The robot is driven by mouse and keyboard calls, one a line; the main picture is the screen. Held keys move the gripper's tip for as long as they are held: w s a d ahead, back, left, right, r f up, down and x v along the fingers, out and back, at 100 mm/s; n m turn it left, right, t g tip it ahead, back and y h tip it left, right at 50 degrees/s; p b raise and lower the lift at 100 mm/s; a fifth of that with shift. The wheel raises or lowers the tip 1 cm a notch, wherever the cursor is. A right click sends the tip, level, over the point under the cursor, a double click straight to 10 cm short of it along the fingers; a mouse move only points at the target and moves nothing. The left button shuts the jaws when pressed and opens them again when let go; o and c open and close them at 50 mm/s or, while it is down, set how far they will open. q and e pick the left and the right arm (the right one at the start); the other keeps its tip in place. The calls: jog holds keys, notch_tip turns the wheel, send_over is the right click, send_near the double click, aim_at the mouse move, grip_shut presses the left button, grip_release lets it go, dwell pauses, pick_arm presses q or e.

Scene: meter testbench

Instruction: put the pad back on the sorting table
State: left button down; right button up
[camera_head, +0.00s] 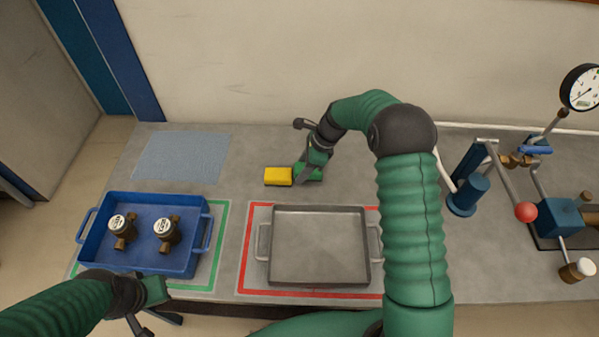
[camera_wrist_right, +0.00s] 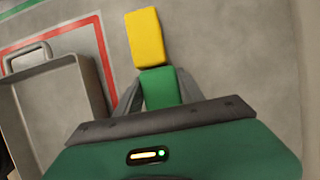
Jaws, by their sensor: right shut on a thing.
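The pad (camera_head: 278,176) is a small block with a yellow part and a green part. It is at the back middle of the grey table (camera_head: 235,190), behind the red-framed area. My right gripper (camera_head: 302,172) is shut on the pad, with the yellow part out to the left in the head view. In the right wrist view the yellow part (camera_wrist_right: 146,38) sticks out beyond the fingers and the green part (camera_wrist_right: 160,88) is between them. Whether the pad touches the table is hard to tell. My left gripper (camera_head: 145,312) is near the front left edge; its finger gap is unclear.
A blue tray (camera_head: 140,262) with two meters stands in a green frame at the left. An empty grey tray (camera_head: 320,245) stands in a red frame. A blue-grey mat (camera_head: 181,157) lies at the back left. A gauge and valve rig (camera_head: 560,215) stands right.

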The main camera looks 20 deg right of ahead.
jog(key=shift+s+d+f, duration=0.15)
jog(key=shift+f, duration=0.7)
jog(key=shift+s+d+f, duration=0.1)
jog(key=shift+d+f, duration=0.05)
jog(key=o, duration=1.3)
jog(key=shift+a, duration=0.3)
jog(key=shift+d, duration=0.1)
